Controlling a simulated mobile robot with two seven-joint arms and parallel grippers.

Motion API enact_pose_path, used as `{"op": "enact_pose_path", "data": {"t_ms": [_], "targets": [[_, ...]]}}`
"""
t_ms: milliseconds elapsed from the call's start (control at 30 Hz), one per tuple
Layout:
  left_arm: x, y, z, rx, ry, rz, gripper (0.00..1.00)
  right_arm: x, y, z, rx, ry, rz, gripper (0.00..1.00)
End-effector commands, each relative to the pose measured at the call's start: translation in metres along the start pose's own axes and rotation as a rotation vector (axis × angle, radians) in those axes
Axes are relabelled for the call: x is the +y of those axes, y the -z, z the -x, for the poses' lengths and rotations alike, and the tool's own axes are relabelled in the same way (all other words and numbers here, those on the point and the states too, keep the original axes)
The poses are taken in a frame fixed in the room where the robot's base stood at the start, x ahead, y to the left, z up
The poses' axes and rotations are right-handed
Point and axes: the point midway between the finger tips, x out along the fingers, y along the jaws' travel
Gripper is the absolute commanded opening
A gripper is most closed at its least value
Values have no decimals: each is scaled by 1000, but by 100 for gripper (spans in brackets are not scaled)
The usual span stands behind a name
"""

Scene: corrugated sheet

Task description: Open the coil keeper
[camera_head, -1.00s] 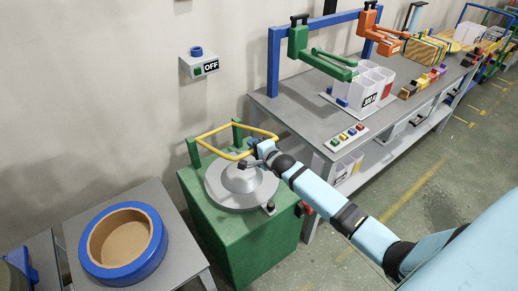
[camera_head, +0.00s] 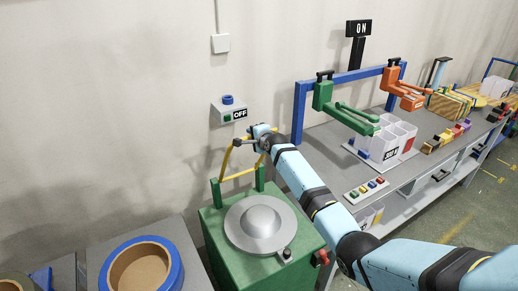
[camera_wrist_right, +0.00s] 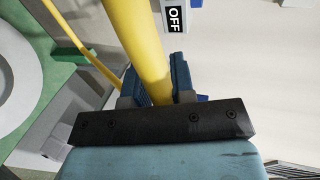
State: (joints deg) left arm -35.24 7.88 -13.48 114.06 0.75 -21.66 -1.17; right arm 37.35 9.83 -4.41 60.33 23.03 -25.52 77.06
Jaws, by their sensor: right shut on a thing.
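The coil keeper (camera_head: 240,174) is a yellow bar frame held between two short green posts (camera_head: 215,192) on a green cabinet (camera_head: 222,248). It stands raised, leaning up toward the wall, clear of the silver domed disc (camera_head: 262,222) on the cabinet top. My right gripper (camera_head: 257,136) is at the upper end of the frame and hides part of it. In the right wrist view, the fingers (camera_wrist_right: 156,82) are closed around the yellow bar (camera_wrist_right: 137,35). My left gripper is not in view.
A wall box with an OFF label (camera_head: 229,111) is just behind my right gripper. A grey workbench (camera_head: 340,160) with a blue frame and green and orange tools stands to the right. A blue-rimmed coil (camera_head: 175,265) lies on a table at the lower left.

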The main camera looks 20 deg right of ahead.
Motion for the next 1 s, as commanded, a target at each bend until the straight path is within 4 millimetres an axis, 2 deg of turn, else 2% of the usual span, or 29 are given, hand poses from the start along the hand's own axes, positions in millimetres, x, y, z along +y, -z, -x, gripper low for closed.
{"op": "enact_pose_path", "data": {"t_ms": [200,567,600,700,1000], "targets": [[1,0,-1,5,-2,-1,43,-5,0,-9,0,-3,0,0],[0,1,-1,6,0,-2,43,-5,0,-10,0,-5,0,0],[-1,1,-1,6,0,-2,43,-5,0,-10,0,-5,0,25],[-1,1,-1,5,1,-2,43,-5,0,-10,0,-5,0,48],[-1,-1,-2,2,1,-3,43,-6,0,-9,0,-3,0,48]]}}
